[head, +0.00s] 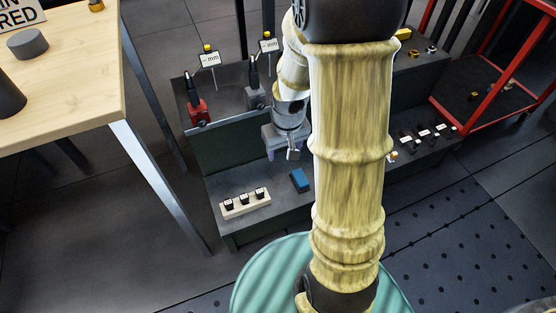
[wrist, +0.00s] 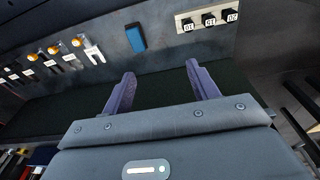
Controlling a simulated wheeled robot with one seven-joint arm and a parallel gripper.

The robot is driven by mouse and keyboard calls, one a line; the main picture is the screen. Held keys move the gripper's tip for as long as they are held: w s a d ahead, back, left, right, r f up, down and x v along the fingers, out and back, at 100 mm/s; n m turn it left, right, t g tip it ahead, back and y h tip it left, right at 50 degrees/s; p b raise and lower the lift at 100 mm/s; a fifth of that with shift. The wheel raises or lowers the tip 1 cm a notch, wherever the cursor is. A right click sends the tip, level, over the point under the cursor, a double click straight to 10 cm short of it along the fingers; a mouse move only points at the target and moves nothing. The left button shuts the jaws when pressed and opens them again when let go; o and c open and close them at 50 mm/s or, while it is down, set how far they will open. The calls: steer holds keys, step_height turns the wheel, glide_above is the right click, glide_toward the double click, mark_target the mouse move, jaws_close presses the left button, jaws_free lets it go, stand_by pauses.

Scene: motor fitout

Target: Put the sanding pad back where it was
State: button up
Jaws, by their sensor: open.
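A blue block, which I take to be the sanding pad (head: 300,180), lies flat on the dark grey lower ledge of the workbench (head: 270,215). It also shows in the wrist view (wrist: 135,38), beyond my fingertips and a little left of the middle between them. My gripper (head: 293,154) is above and behind the pad in the head view, partly hidden by my arm. In the wrist view my gripper (wrist: 160,74) is open, with two purple fingers apart and nothing between them. The gripper does not touch the pad.
A pale rack (head: 245,204) with several black labelled pieces stands left of the pad. Dial gauges on red (head: 198,112) and grey stands occupy the upper ledge. A wooden table (head: 75,80) is at left, a red-framed cart (head: 500,85) at right.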

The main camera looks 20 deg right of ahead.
steer(key=s+a+r+t, duration=0.1)
steer(key=s+a+r, duration=0.3)
steer(key=s, duration=0.3)
steer(key=shift+a+r, duration=0.35)
steer(key=shift+r, duration=0.5)
steer(key=shift+s, duration=0.1)
steer(key=w+p+v, duration=0.2)
steer(key=p+v, duration=0.7)
steer(key=p, duration=0.1)
steer(key=shift+r, duration=0.55)
steer(key=shift+d, duration=0.1)
steer(key=c, duration=0.5)
steer(key=shift+w, duration=0.15)
